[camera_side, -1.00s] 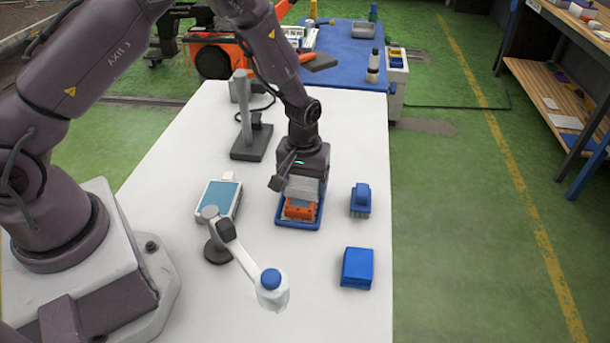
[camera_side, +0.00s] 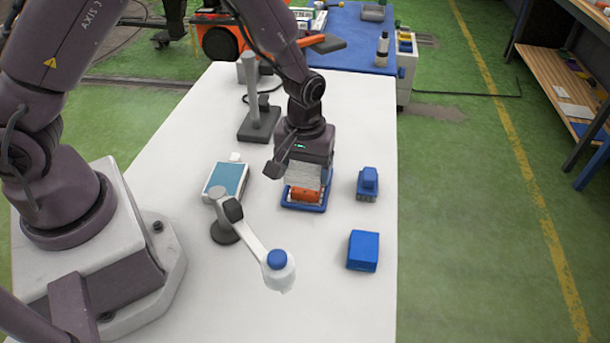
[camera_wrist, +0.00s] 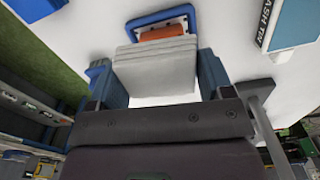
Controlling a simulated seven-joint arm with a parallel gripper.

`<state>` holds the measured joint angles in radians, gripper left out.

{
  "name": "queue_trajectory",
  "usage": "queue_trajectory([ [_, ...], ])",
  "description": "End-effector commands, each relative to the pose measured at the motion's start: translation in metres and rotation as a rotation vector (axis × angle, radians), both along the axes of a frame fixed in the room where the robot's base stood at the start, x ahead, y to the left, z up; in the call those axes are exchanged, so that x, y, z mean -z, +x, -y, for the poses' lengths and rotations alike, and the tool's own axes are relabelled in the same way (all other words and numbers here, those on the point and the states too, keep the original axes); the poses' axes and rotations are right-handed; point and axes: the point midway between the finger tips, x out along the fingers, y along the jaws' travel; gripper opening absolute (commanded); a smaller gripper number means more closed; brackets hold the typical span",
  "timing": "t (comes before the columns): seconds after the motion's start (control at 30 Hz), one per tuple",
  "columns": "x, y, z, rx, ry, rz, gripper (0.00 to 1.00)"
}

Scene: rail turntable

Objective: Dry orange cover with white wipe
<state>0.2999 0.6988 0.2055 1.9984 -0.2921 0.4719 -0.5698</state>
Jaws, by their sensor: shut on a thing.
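The orange cover (camera_side: 303,195) lies in a blue tray (camera_side: 303,207) on the white table in the side view. It also shows in the wrist view (camera_wrist: 162,32), beyond the wipe. My gripper (camera_side: 303,165) points down over the tray and is shut on the white wipe (camera_wrist: 155,72), a folded layered pad held between its two blue fingers. In the side view the wipe (camera_side: 304,177) is above or against the far part of the cover and hides it. I cannot tell for certain whether they touch.
A blue brush-like block (camera_side: 368,184) and a blue box (camera_side: 363,250) stand right of the tray. A blue-topped white device (camera_side: 227,181) is to the left. A jointed arm with a blue-capped white head (camera_side: 280,270) reaches in front. A grey stand (camera_side: 255,122) is behind.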

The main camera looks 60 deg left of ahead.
Motion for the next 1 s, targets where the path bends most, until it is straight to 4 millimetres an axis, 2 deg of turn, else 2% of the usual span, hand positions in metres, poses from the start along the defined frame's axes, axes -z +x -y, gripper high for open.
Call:
queue_trajectory([
  [0.4, -0.036, 0.000, 0.000, 0.000, 0.000, 0.001, 0.51],
  [1.0, -0.039, 0.000, 0.000, 0.001, 0.000, 0.000, 0.51],
])
